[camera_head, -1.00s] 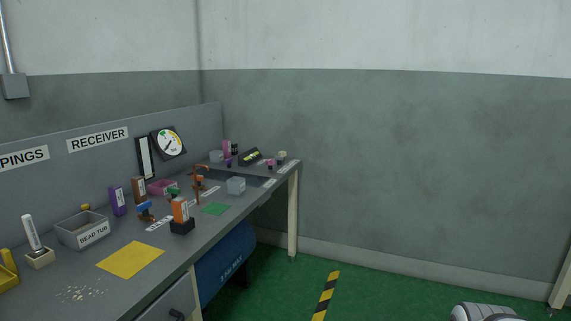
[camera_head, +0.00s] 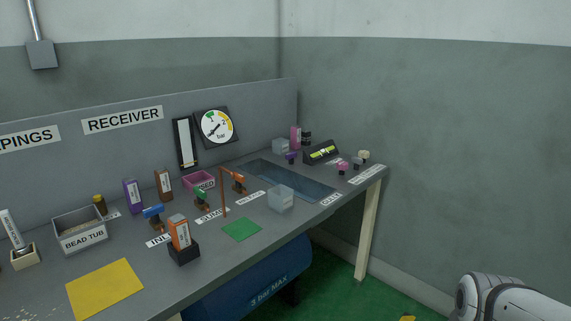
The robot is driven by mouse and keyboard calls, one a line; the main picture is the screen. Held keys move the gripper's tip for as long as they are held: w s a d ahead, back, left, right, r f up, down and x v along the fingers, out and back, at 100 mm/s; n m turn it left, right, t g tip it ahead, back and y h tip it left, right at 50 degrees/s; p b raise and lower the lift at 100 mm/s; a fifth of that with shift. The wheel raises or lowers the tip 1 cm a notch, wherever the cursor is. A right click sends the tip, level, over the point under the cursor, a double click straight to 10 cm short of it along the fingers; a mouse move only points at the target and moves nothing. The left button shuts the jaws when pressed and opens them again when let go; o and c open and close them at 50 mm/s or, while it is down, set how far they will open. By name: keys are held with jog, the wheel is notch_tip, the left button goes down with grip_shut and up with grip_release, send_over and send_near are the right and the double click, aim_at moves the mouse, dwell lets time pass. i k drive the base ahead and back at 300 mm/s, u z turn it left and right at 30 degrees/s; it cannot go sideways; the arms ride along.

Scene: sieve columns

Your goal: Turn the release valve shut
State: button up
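Several small valves stand in a row on the grey bench. One has a blue handle (camera_head: 153,213), one a green handle (camera_head: 202,196) and one an orange handle (camera_head: 237,181). White labels lie in front of them, too small to read surely, so I cannot tell by label which is the release valve. A thin brown post (camera_head: 223,192) stands between the green and orange valves. A round pressure gauge (camera_head: 216,126) marked bar is on the back panel. My gripper is out of view; only a white link of my arm shows at the lower right, away from the bench.
An orange block in a black stand (camera_head: 182,242) is in front of the blue and green valves. A blue tank (camera_head: 250,280) is beneath.

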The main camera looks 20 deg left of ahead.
aim_at(239, 180)
jog(key=u, duration=0.4)
jog(key=i, duration=0.7)
jog(key=u, duration=0.45)
jog(key=k, duration=0.8)
jog(key=u, duration=0.15)
jog(key=i, duration=0.75)
